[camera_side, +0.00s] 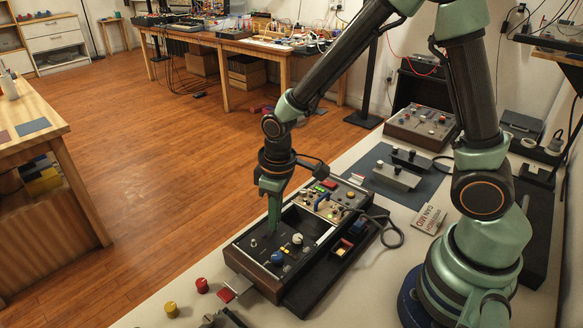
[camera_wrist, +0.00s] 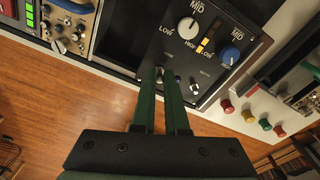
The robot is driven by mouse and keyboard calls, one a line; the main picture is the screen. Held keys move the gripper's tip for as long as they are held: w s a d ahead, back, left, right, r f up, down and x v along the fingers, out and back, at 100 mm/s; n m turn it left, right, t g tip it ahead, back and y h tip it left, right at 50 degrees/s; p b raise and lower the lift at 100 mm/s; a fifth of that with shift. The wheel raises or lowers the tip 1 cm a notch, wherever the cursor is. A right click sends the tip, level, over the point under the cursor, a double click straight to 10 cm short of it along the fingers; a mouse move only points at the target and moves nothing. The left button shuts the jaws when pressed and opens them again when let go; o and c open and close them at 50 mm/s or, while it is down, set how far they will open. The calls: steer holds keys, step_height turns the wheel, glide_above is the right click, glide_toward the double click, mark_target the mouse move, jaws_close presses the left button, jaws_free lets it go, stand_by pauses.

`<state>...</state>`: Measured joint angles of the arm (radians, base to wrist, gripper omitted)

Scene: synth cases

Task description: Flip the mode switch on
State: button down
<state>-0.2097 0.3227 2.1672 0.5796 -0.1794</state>
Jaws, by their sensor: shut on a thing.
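The black control panel (camera_side: 262,243) sits in a wooden case on the bench. It carries a white knob (camera_wrist: 188,27), a blue knob (camera_wrist: 231,56) and small yellow pieces (camera_wrist: 205,45) between them. A second small metal switch (camera_wrist: 194,88) stands to the right, apart from the fingers. In the side view my gripper (camera_side: 274,225) hides the held switch.
A panel with coloured buttons (camera_side: 332,198) adjoins the black panel at the back. Red (camera_side: 202,285) and yellow (camera_side: 171,309) knobs stand at the bench's front edge. A dark blue mat (camera_side: 385,165) with metal parts lies behind. A black cable loops beside the case.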

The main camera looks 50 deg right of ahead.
steer(key=shift+w+a, duration=0.1)
steer(key=shift+a, duration=0.1)
steer(key=c, duration=0.9)
jaws_free()
steer(key=shift+c, duration=0.2)
steer(key=shift+d, duration=0.1)
steer(key=shift+r, duration=0.1)
step_height(320, 180, up, 12)
steer(key=s, duration=0.1)
steer(key=shift+d, duration=0.1)
steer(key=s+d+r+m+t, duration=0.4)
steer(key=s+d+r, duration=0.2)
steer(key=d, duration=0.1)
steer(key=shift+d+r+t, duration=0.25)
steer(key=shift+r+t, duration=0.1)
steer(key=shift+t, duration=0.05)
